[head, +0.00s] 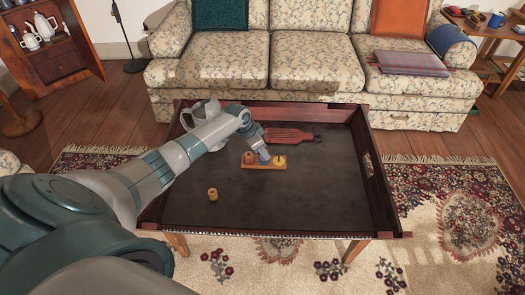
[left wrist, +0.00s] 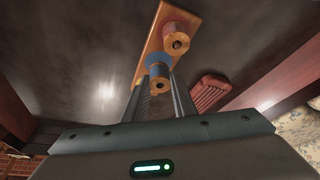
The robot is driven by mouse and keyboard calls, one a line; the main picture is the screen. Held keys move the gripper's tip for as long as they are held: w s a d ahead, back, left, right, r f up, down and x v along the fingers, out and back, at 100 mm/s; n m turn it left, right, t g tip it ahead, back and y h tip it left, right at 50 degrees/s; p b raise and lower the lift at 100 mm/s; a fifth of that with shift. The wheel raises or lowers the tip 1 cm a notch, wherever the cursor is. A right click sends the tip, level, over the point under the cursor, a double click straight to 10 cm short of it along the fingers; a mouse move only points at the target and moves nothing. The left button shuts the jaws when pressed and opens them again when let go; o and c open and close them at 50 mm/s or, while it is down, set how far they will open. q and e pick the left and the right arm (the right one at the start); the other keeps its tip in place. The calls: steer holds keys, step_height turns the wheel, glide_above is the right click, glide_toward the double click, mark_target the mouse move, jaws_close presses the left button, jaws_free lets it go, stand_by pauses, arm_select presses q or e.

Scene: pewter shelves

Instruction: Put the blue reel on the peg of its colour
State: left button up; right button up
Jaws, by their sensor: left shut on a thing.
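My left gripper (left wrist: 158,82) is shut on the blue reel (left wrist: 157,64), which has blue sides and a tan end with a hole. In the head view the left gripper (head: 265,158) is over the middle of a small wooden peg board (head: 265,167). The board also shows in the left wrist view (left wrist: 187,10). The blue reel is at or just above the board's middle place; I cannot tell whether it is around a peg. A reddish-tan reel (head: 249,157) stands on the board's left place, and a yellow place (head: 280,160) shows on its right. My right gripper is not in view.
A red slatted thing (head: 287,136) lies behind the board, and a pale pot (head: 205,112) stands at the back left. The table's right side is clear.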

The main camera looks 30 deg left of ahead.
arm_select(q)
steer(key=shift+f, duration=0.15)
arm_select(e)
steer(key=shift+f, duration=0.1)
arm_select(q)
steer(key=o, duration=1.1)
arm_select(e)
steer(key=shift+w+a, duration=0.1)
arm_select(q)
steer(key=p+v, duration=0.2)
steer(key=v, duration=1.5)
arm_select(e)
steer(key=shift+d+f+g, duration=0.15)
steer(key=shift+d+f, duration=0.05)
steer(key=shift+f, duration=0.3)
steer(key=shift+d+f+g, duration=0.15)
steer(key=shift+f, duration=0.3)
